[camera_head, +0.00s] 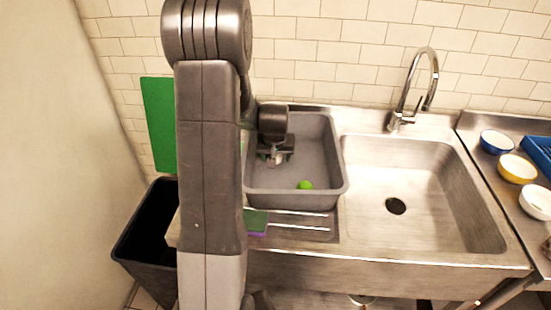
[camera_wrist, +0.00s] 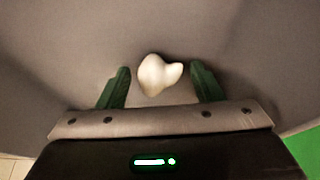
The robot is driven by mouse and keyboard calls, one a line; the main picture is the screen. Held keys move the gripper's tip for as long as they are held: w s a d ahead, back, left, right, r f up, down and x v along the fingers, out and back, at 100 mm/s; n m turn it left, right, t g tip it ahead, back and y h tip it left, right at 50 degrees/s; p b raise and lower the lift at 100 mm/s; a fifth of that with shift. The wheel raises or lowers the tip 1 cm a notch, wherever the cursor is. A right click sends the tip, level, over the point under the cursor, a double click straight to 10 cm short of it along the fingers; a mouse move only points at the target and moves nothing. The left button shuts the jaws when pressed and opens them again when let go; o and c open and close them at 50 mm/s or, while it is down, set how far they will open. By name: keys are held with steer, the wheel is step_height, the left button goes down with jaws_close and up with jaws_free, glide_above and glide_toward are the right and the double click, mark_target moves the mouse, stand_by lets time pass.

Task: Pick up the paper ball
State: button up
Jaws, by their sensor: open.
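The paper ball (camera_wrist: 158,75) is a crumpled whitish lump on the grey floor of a tub. In the wrist view it lies between and slightly beyond the tips of my gripper (camera_wrist: 160,80), whose two green fingers are open and apart from it. In the head view my gripper (camera_head: 275,157) points down inside the grey tub (camera_head: 339,165), near its left side. Only a small pale bit of the paper ball shows there, mostly hidden by my gripper.
A green lime-like object (camera_head: 305,185) lies in the tub. A sponge (camera_head: 256,222) sits on the drainboard in front. The sink (camera_head: 430,190) with a faucet (camera_head: 405,100) is to the right, with bowls (camera_head: 517,169) beyond. A black bin (camera_head: 150,235) stands at left.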

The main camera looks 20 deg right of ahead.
steer(key=c, duration=1)
steer(key=shift+c, duration=0.2)
